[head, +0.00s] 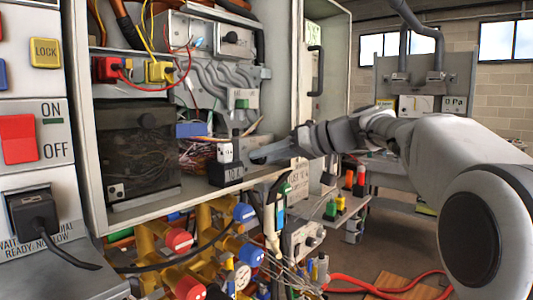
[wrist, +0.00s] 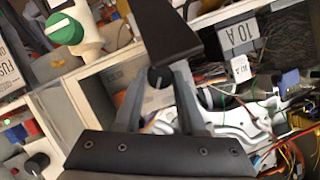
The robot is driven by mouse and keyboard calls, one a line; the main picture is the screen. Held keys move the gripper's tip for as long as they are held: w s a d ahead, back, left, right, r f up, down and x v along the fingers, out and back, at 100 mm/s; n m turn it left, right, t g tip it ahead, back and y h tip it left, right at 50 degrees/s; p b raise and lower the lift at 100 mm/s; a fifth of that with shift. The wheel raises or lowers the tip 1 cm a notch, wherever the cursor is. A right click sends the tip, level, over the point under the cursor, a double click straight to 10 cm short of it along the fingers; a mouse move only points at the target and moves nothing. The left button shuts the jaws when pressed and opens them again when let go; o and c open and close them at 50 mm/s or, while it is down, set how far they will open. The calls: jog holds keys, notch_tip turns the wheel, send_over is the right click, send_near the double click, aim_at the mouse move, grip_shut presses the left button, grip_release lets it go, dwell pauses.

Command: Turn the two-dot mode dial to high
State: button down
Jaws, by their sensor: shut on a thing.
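My gripper (wrist: 157,82) is shut on a small black dial (wrist: 158,77), which sits between its two grey fingertips. Most of the dial's edge is hidden by the fingers, and I cannot make out two dots or a high mark on it. In the head view, my gripper (head: 256,158) reaches left into the open cabinet, with its fingertips beside a dark box marked 10 A (head: 226,173). The dial itself does not show clearly there. The same 10 A box (wrist: 238,38) is at the upper right in the wrist view.
A green knob (wrist: 65,30) and another dark knob (wrist: 37,163) are at the left in the wrist view. Yellow pipes with red and blue caps (head: 178,240) crowd the area below the cabinet (head: 75,120). Loose wires hang nearby.

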jog(key=shift+m+g+y, duration=0.3)
jog(key=shift+m+y, duration=0.1)
jog(key=shift+m, duration=0.2)
jog(key=c, duration=0.5)
grip_release()
jog(key=p+v, duration=0.1)
jog(key=v, duration=1.6)
jog(key=shift+d+p, duration=0.25)
jog(key=shift+p, duration=0.1)
jog(key=shift+s+a, duration=0.1)
jog(key=shift+s, duration=0.05)
